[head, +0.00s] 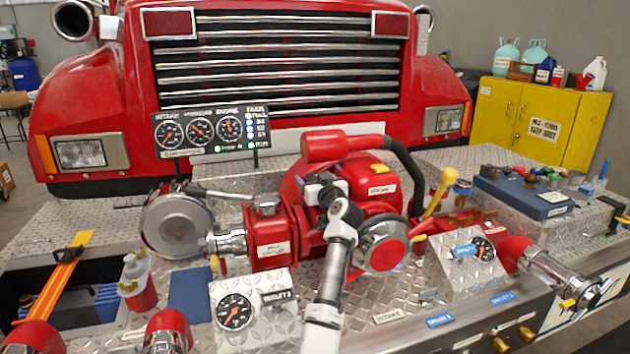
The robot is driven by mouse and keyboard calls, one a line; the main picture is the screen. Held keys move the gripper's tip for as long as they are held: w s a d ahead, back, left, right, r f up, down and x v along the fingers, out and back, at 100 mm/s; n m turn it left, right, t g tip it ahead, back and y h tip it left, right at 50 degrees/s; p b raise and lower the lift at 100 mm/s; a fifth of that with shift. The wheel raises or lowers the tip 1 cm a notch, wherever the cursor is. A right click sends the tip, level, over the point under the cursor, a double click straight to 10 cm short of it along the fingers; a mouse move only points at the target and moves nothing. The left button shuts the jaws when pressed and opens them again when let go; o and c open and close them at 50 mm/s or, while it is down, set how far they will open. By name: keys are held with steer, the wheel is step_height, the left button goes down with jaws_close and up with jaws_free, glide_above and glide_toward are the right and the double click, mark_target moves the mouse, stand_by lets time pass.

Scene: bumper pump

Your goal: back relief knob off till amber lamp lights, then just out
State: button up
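My gripper (323,192) is at the end of my white arm, over the middle of the red pump (365,182). Its fingertips are small and partly hidden by the wrist, so I cannot tell whether they hold anything. I cannot pick out the relief knob for certain; it may be behind my gripper. The gauge panel (212,132) stands behind the pump, with three dials and a column of small lamps (250,128) at its right. These look blue and white, with green ones along the bottom; I see no clearly lit amber lamp.
A yellow-handled lever (437,193) stands right of the pump. A large capped inlet (176,225) is at left. Gauge blocks (250,308) and (468,252) stand on the diamond plate in front. A blue case (524,194) and small items crowd the right.

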steer(key=c, duration=0.7)
steer(key=shift+f+y+b, duration=0.25)
steer(key=shift+y+b, duration=0.05)
steer(key=shift+b, duration=0.75)
steer(key=shift+d+f+n+g+y+b, duration=0.1)
steer(key=shift+n+g+y+b, duration=0.4)
steer(key=shift+b, duration=0.75)
steer(key=shift+n+g+y+b, duration=0.4)
steer(key=shift+n+y+b, duration=0.3)
steer(key=shift+y+b, duration=0.35)
steer(key=shift+r+n+g+y+b, duration=0.3)
steer(key=shift+n+g+y+b, duration=0.2)
steer(key=shift+n+y+b, duration=0.1)
steer(key=o, duration=0.9)
